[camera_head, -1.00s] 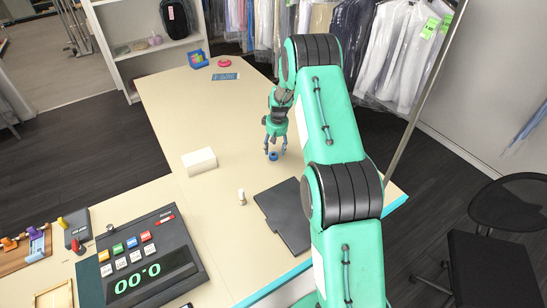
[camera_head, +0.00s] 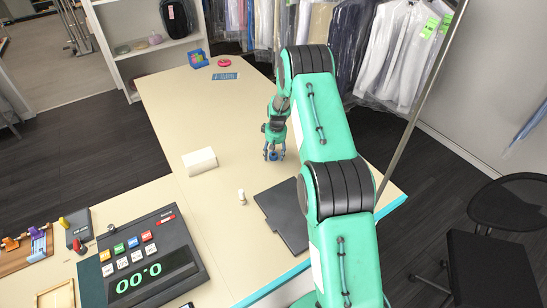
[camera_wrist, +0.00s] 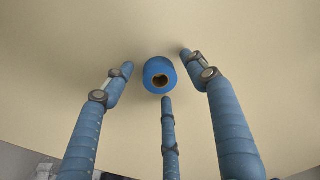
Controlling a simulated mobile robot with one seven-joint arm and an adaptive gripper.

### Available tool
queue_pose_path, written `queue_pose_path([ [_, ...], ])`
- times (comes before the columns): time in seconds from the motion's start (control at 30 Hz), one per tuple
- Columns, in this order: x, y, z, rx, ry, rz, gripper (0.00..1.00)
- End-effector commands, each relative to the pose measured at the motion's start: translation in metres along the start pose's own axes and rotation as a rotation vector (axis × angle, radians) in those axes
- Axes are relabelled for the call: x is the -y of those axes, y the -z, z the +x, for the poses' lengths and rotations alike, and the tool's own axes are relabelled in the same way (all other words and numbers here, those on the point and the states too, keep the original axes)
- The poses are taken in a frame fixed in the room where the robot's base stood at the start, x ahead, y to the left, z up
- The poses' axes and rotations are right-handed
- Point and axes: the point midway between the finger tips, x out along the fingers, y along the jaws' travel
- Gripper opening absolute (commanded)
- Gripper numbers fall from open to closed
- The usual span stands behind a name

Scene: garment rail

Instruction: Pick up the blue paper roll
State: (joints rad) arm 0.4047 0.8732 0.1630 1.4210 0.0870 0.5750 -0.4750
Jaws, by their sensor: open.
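The blue paper roll (camera_head: 273,155) stands upright on the beige table, between the fingertips of my gripper (camera_head: 274,153) in the head view. In the wrist view the roll (camera_wrist: 160,75) shows its open core facing the camera. My gripper (camera_wrist: 157,70) is open, with one finger to the left, one to the right and one below the roll. The lower fingertip is close to the roll's edge; I cannot tell whether it touches. The side fingers stand apart from the roll.
A white roll (camera_head: 200,161) lies to the left on the table. A small white cylinder (camera_head: 242,197) and a black clipboard-like board (camera_head: 284,215) are nearer. A large register (camera_head: 146,258) is at the lower left.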

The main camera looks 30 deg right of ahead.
Motion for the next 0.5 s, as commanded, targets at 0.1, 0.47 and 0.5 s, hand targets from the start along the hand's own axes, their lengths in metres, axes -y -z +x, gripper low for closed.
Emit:
queue_pose_path([
  [0.1, 0.0000, -0.0001, 0.0000, 0.000, 0.000, 0.000, 0.57],
  [0.47, 0.0000, -0.0001, -0.0001, 0.000, 0.000, 0.000, 0.15],
  [0.5, 0.0000, -0.0001, -0.0001, 0.000, 0.000, 0.000, 0.15],
])
